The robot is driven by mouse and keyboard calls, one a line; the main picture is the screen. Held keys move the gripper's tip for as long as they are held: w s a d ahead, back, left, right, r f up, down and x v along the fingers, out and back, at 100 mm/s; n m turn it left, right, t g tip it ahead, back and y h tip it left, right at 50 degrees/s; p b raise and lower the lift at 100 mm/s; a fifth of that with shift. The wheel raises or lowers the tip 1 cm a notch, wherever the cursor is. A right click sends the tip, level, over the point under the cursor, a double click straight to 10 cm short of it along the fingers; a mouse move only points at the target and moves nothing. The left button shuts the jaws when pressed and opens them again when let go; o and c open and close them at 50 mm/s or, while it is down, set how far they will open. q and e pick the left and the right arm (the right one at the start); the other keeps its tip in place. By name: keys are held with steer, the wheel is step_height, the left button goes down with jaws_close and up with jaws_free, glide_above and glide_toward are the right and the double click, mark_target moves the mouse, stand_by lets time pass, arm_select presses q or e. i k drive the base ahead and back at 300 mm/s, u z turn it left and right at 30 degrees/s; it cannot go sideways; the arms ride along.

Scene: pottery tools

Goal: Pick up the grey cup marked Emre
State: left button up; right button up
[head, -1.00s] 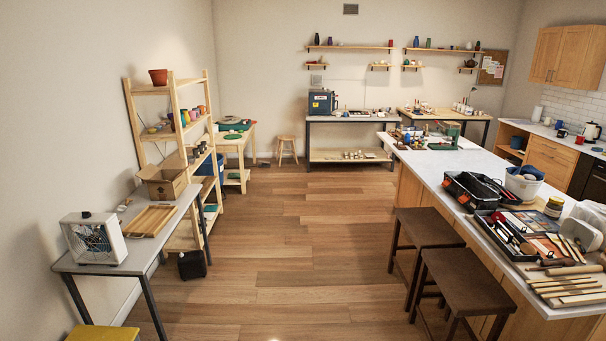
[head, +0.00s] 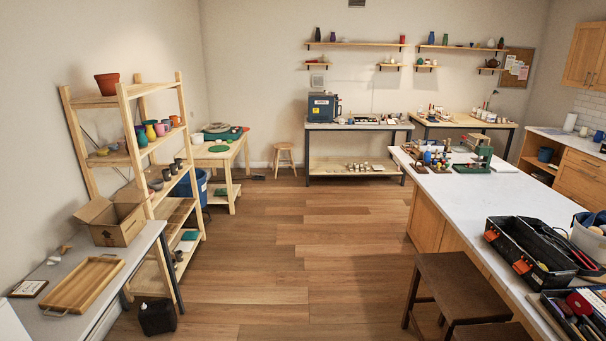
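Several small dark grey cups (head: 172,169) stand on a middle level of the wooden shelf rack (head: 136,150) at the left. They are too small for me to read any name on them, so I cannot tell which is marked Emre. More small dark items, perhaps cups, show on a lower level of the rack. Neither of my grippers is in view.
A grey table (head: 60,292) with an open cardboard box (head: 118,226) and a wooden tray (head: 83,284) stands before the rack. A black object (head: 157,316) sits on the floor. A long counter (head: 480,205) and dark stools (head: 460,287) border the right. The middle floor is clear.

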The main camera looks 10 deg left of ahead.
mark_target(173, 168)
steer(key=i, duration=6.35)
steer(key=u, duration=2.75)
